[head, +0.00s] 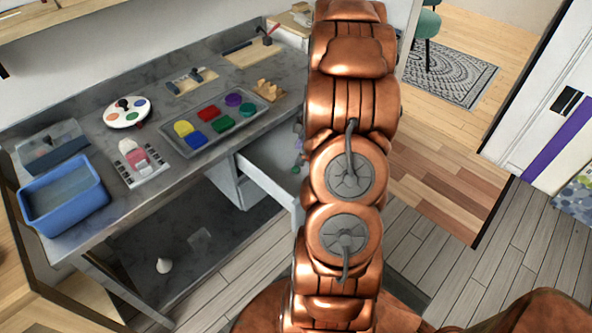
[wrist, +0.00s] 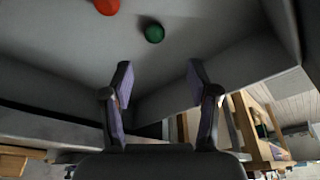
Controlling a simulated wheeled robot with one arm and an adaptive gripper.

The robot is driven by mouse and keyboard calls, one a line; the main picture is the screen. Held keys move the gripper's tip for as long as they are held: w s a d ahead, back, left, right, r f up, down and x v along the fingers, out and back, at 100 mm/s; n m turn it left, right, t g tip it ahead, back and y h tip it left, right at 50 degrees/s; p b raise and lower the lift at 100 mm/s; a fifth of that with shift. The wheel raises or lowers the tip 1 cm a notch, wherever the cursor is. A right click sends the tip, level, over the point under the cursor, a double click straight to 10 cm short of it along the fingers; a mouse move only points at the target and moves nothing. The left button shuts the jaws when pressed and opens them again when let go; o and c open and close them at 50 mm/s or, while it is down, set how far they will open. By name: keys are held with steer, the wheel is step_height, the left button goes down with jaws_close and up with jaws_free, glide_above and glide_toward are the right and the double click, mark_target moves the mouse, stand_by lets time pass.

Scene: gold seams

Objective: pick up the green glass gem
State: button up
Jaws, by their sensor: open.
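A small round green piece, which looks like the green glass gem (wrist: 154,33), lies on the grey floor of the open drawer in the wrist view. My gripper (wrist: 160,76) is open and empty, its two purple-padded fingers apart. The green piece shows beyond the fingertips, between their lines, and is not touched. In the head view the open drawer (head: 262,160) juts from under the workbench, with tiny coloured specks near its right end. My arm hides part of it and most of my gripper there.
An orange-red round piece (wrist: 107,5) lies left of the green one. Drawer walls rise close around the fingers. On the workbench (head: 95,215) stand a blue tub (head: 66,205), a paint palette (head: 128,112) and a grey tray (head: 190,147) of coloured pieces.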

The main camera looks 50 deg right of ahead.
mark_target(296, 168)
steer(key=shift+x, duration=1)
steer(key=shift+w+d+f+p, duration=0.15)
steer(key=shift+f+p, duration=0.2)
steer(key=shift+f, duration=0.3)
steer(key=shift+d+f+p, duration=0.15)
steer(key=shift+f+p, duration=0.2)
steer(key=shift+f, duration=0.35)
steer(key=shift+x, duration=1.3)
steer(key=shift+d, duration=0.1)
steer(key=c, duration=0.9)
steer(key=shift+c, duration=0.2)
